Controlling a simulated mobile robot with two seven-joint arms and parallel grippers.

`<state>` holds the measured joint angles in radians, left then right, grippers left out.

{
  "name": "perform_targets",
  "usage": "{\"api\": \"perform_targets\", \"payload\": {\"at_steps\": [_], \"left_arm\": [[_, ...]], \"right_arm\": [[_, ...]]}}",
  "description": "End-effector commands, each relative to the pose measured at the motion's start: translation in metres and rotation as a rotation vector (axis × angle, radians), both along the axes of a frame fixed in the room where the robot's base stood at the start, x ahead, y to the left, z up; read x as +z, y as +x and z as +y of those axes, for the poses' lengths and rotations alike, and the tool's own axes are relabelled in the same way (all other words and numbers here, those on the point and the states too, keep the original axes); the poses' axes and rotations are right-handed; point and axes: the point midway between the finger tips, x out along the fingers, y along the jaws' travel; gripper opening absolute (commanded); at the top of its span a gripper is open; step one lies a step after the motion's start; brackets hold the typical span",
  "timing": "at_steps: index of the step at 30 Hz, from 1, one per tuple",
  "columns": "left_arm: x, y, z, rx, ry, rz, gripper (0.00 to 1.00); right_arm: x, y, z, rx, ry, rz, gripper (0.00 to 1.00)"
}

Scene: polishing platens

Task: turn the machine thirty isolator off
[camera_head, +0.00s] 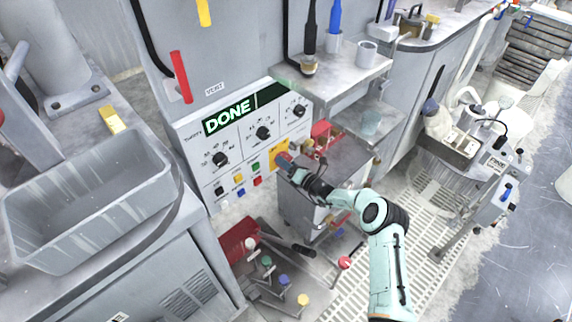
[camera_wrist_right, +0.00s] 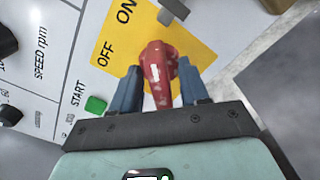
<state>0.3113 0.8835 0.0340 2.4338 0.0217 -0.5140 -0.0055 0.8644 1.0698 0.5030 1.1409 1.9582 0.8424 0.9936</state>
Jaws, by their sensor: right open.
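The isolator is a red rotary handle (camera_wrist_right: 157,66) with a white mark, on a yellow plate (camera_wrist_right: 176,42) lettered ON and OFF. In the wrist view the handle lies between the two blue fingers of my right gripper (camera_wrist_right: 156,90). The fingers are open, one on each side of it, with gaps visible. I cannot tell which label the handle points to. In the head view my right gripper (camera_head: 284,161) is at the yellow plate (camera_head: 278,148) on the lower right of the machine panel and covers much of the handle. My left gripper is not in view.
The panel (camera_head: 236,170) carries several black knobs, small coloured buttons and a green DONE display (camera_head: 232,116). A green START button (camera_wrist_right: 96,104) is near the left finger. A grey cabinet (camera_head: 300,205) stands below my right arm. A grey bin (camera_head: 85,200) is at left.

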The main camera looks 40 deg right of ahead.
Motion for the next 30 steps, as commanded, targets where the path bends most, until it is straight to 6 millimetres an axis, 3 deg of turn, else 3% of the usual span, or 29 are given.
{"api": "perform_targets", "payload": {"at_steps": [7, 11, 23, 30], "left_arm": [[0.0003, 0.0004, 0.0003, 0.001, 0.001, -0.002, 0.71], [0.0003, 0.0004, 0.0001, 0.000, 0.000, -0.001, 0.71], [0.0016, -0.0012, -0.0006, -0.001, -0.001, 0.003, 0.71], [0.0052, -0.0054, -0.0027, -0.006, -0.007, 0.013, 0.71]], "right_arm": [[0.0004, 0.0003, -0.0002, 0.000, 0.000, 0.000, 0.41], [0.0004, 0.0001, -0.0002, 0.000, 0.000, 0.000, 0.00], [0.0005, -0.0001, -0.0002, 0.000, -0.046, -0.004, 0.00], [0.0007, -0.0002, -0.0006, 0.000, -0.191, -0.017, 0.00]]}}
